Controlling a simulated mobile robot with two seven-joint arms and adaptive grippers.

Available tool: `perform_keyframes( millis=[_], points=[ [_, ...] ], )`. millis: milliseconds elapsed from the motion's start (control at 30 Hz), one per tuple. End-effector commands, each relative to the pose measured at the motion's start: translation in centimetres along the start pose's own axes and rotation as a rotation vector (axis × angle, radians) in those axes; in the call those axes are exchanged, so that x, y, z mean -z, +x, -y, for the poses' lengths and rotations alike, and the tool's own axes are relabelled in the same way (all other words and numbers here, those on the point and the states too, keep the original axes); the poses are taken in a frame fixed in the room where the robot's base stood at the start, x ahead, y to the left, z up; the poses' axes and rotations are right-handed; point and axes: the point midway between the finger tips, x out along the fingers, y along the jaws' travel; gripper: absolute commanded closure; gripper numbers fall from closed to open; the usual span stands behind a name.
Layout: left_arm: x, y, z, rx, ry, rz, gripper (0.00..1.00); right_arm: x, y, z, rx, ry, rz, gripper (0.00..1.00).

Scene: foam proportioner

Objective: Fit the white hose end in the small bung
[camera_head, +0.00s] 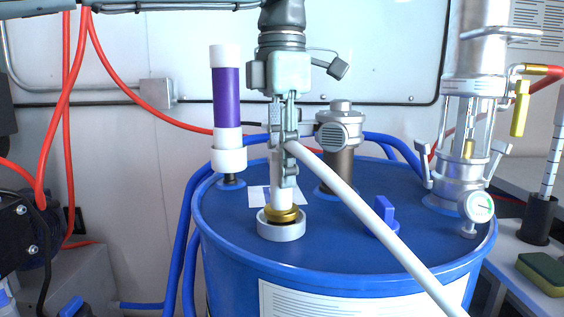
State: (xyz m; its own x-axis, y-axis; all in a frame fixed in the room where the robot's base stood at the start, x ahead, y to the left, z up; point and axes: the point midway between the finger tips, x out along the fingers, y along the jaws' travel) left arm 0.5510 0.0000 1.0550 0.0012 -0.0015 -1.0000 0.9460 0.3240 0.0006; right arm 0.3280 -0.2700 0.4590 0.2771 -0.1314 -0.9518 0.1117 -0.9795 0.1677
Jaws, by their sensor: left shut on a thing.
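My left gripper (283,170) points down over the blue drum (330,264) and is shut on the white hose (350,203). The hose runs from the jaws down to the lower right, across the drum's front rim. A white length (279,192) shows just below the jaws, partly hidden by a finger. It meets a brass collar (281,214) that sits in a pale grey ring (281,232) on the drum top, probably the small bung. I cannot tell how deep the hose end sits there. My right gripper is not in view.
A purple and white tube (227,100) stands left of my gripper. A grey-capped fitting (339,130) stands behind to the right. A blue handle (385,212) is near the hose. A metal unit with a gauge (480,208) stands at right. Red hoses (66,90) hang left.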

Motion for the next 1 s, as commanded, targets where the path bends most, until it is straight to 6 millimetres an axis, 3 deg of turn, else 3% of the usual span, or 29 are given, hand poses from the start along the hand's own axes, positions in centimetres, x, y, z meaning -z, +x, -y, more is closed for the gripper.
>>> perform_keyframes(
  millis=[667,700,767,1000],
  points=[
    [0.0,1.2,0.0,0.0,0.001,0.001,1.0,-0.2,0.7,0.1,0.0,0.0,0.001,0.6],
    [0.0,1.1,0.0,0.0,0.001,0.001,0.69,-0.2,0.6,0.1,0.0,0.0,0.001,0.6],
    [0.0,1.1,0.0,0.0,0.0,0.001,0.62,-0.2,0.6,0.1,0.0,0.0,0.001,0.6],
    [0.0,1.2,0.0,0.001,0.001,-0.001,0.62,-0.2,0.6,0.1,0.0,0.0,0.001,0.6]
  ],
)
